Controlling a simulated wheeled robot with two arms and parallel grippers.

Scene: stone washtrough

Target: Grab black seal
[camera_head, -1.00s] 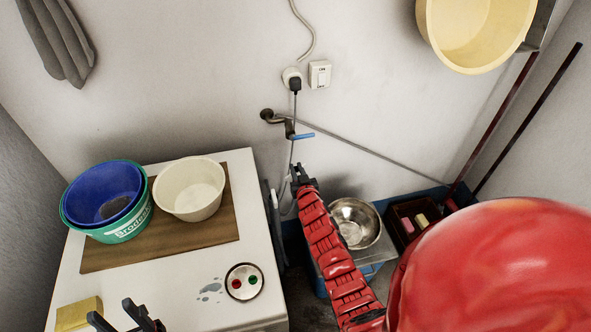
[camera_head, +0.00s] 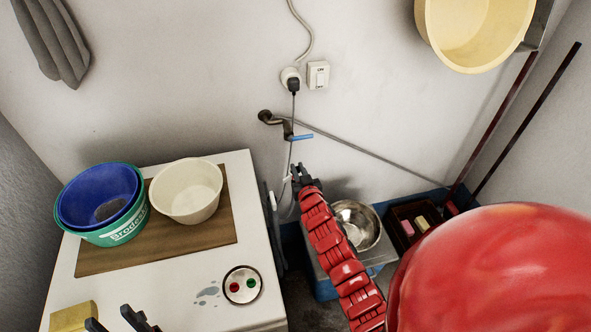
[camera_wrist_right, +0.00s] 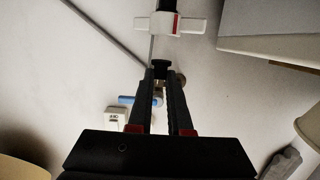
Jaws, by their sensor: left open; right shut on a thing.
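A small black piece, which looks like the black seal (camera_wrist_right: 160,66), sits between the fingertips of my right gripper (camera_wrist_right: 161,78) in the right wrist view. The gripper is shut on it. Just beyond it is a white fitting (camera_wrist_right: 170,23) with a red mark; I cannot tell whether seal and fitting touch. In the head view my right gripper (camera_head: 300,176) is by the wall, right of the white-topped unit, and the seal is too small to make out there. My left gripper (camera_head: 121,322) is open and empty at the bottom edge, above the white top.
A tap with a blue handle (camera_head: 301,137) is on the wall above my right gripper. A blue basin (camera_head: 97,190) and a cream bowl (camera_head: 187,186) stand on a brown board (camera_head: 205,231). A steel bowl (camera_head: 358,218) is right of my arm.

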